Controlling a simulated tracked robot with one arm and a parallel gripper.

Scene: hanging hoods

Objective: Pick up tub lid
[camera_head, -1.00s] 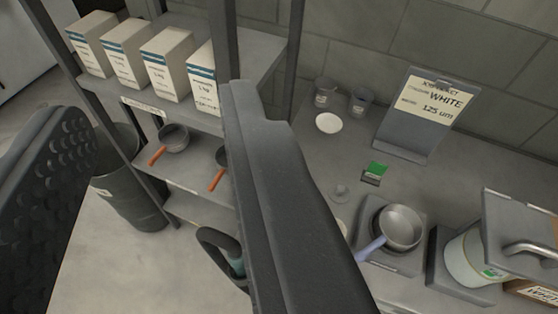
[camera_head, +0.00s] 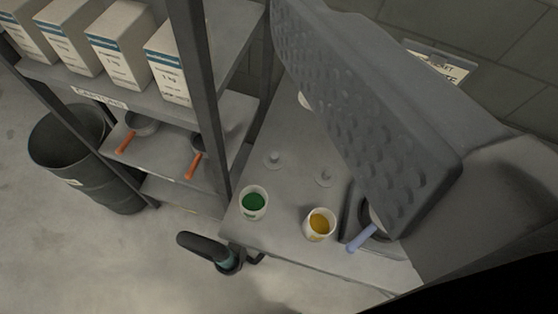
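Two small grey knobbed discs lie on the grey bench (camera_head: 285,235), the left disc (camera_head: 272,160) and the right disc (camera_head: 323,177). A pale round disc (camera_head: 305,100) lies farther back, partly hidden by my finger. I cannot tell which of these is the tub lid. Two open white tubs stand near the bench's front edge, one with green contents (camera_head: 253,203) and one with yellow contents (camera_head: 320,224). One large finger of my gripper (camera_head: 375,110) crosses the right side, its studded pad bare. The other finger is out of view. The gripper looks open and empty.
A shelf unit with white boxes (camera_head: 118,45) and orange-handled pans (camera_head: 142,125) stands left, its post (camera_head: 195,90) close to the bench. A dark bin (camera_head: 85,160) stands beside it. A blue-handled pan (camera_head: 362,238) and a sign (camera_head: 440,62) are partly hidden by my finger.

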